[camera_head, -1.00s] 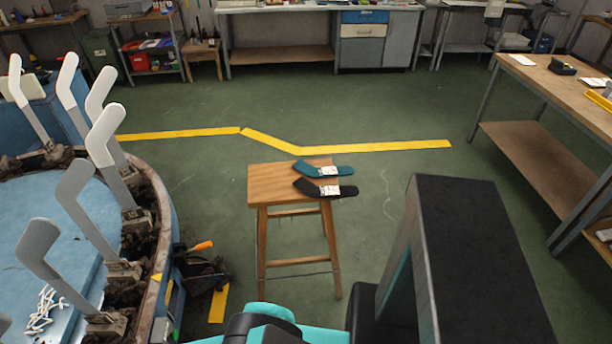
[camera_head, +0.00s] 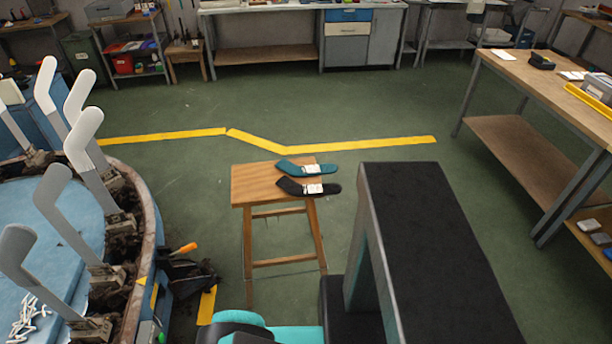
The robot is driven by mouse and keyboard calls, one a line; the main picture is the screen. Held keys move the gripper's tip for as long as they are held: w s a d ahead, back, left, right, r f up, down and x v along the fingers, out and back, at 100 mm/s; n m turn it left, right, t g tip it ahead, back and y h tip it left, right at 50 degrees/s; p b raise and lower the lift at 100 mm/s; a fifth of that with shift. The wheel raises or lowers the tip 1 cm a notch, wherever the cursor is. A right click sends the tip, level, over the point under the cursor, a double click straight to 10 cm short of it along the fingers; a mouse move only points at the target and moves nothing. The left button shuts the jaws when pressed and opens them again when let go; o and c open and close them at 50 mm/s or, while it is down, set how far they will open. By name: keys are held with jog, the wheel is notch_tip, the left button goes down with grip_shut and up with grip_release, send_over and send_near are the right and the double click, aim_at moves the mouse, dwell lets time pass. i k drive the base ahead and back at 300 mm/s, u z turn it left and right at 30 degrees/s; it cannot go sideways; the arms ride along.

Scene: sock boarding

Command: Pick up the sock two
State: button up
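Two socks lie flat on a wooden stool (camera_head: 254,190) in the middle of the view. The teal sock (camera_head: 318,171) lies toward the back of the seat, and the black sock (camera_head: 292,187) lies in front of it. Each has a white label, and their right ends stick out past the seat's right edge. I cannot tell which one is called sock two. My gripper is not in view. A teal and black part of my arm shows at the bottom edge, nearer than the stool and apart from it.
At the left is a round blue machine (camera_head: 61,217) with several upright white sock-shaped boards (camera_head: 83,137) on its rim. A workbench (camera_head: 546,90) stands at the right. The floor (camera_head: 200,160) behind the stool is clear, with yellow tape (camera_head: 365,144) across it.

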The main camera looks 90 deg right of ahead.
aim_at(286, 166)
jog(key=u, duration=0.05)
jog(key=k, duration=2.65)
jog(key=z, duration=1.15)
jog(key=i, duration=0.9)
jog(key=u, duration=0.2)
